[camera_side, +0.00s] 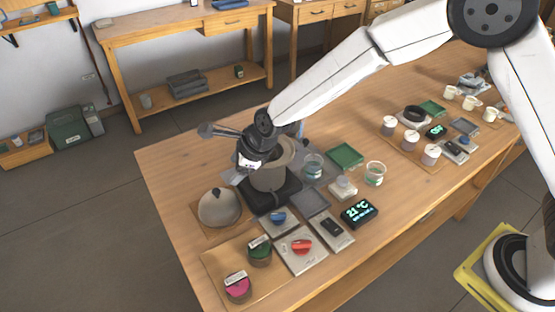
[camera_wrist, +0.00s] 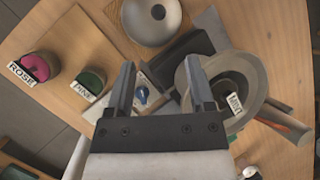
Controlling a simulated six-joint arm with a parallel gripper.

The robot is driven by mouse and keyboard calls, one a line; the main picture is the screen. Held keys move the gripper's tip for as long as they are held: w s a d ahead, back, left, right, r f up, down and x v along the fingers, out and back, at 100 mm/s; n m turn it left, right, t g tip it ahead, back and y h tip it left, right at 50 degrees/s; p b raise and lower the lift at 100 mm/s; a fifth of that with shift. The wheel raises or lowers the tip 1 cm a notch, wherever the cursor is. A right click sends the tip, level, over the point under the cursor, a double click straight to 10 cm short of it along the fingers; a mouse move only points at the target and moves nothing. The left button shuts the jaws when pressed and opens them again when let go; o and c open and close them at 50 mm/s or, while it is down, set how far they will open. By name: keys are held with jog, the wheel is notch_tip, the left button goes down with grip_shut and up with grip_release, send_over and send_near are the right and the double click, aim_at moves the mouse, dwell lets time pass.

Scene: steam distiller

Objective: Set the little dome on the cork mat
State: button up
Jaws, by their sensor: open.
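The little dome (camera_side: 219,207) is grey with a dark knob. It sits upright on the tan cork mat (camera_side: 207,233), left of the pot. In the wrist view the dome (camera_wrist: 152,20) is at the top, beyond my fingertips and apart from them. My gripper (camera_wrist: 160,75) is open with nothing visible between its fingers. In the side view my gripper (camera_side: 250,160) is at the near-left side of the pot, partly in front of it, and its fingertips are hard to make out.
The beige pot (camera_side: 270,178) stands on a dark base close to my gripper. In the wrist view a white-labelled item (camera_wrist: 234,100) shows within its rim. Pink (camera_side: 238,287) and green (camera_side: 260,252) labelled containers stand on a front tray. A red-knobbed panel (camera_side: 301,248) and display (camera_side: 360,213) are nearby.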

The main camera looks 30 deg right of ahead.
jog(key=s+d+r+n+g+h, duration=0.1)
jog(key=s+d+r+n, duration=0.1)
jog(key=s+d+n, duration=0.8)
jog(key=s+d+r+n+g+h, duration=0.1)
jog(key=s+d+n+h, duration=0.1)
jog(key=s+d+n, duration=0.9)
jog(key=d+n, duration=0.2)
jog(key=d, duration=0.3)
jog(key=shift+s+r+g, duration=0.3)
jog(key=shift+r, duration=0.05)
